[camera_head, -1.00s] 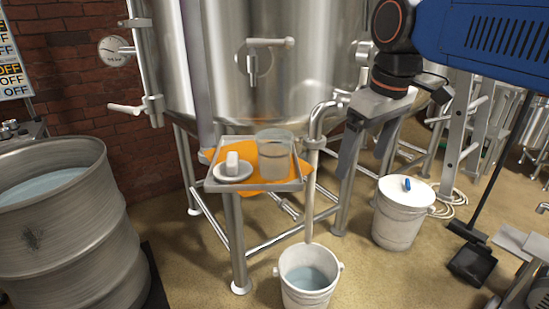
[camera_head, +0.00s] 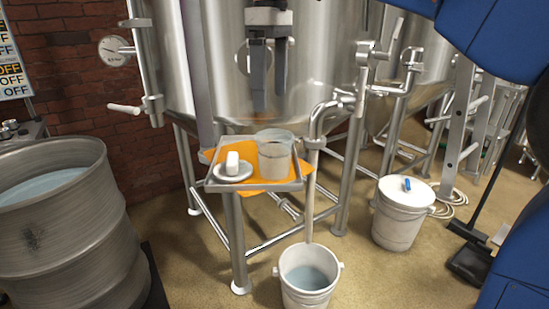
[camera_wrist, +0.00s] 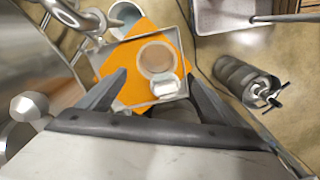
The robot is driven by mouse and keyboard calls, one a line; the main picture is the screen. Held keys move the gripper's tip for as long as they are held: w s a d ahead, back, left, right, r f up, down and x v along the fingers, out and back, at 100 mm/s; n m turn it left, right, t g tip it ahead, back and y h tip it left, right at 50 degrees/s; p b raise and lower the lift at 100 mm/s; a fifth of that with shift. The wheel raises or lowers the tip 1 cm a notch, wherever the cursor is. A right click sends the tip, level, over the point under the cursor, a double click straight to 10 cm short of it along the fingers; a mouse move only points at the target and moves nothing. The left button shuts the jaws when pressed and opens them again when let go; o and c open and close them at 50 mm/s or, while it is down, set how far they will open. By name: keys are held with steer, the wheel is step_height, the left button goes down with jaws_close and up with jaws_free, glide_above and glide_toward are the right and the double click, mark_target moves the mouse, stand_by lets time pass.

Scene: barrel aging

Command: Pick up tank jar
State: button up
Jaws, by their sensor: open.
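The tank jar (camera_head: 275,163) is a clear glass vessel with a pale brown tint, upright on a small metal tray (camera_head: 250,187) in front of the big steel tank. In the wrist view the jar (camera_wrist: 156,58) shows from above as a round shape on the orange mat. My gripper (camera_head: 270,100) points down above the tray, higher than the jar and apart from it. In the wrist view the open, empty fingers (camera_wrist: 156,76) appear on either side of the jar's near side.
A white dish (camera_head: 233,173) with a white block stands left of the jar on the orange mat (camera_head: 302,166). The steel tank (camera_head: 220,75) rises close behind. A pipe (camera_head: 312,170) stands right of the tray. A water bucket (camera_head: 308,296) and lidded bucket (camera_head: 402,225) are on the floor.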

mark_target(275, 153)
step_height(275, 153, down, 10)
steer(key=shift+f, duration=0.15)
steer(key=shift+w+d+f, duration=0.15)
steer(key=shift+d+f, duration=0.05)
steer(key=shift+f, duration=1.15)
steer(key=shift+w+d+f, duration=0.15)
steer(key=shift+f, duration=1.2)
steer(key=shift+c, duration=0.7)
steer(key=c, duration=1)
steer(key=shift+c, duration=0.2)
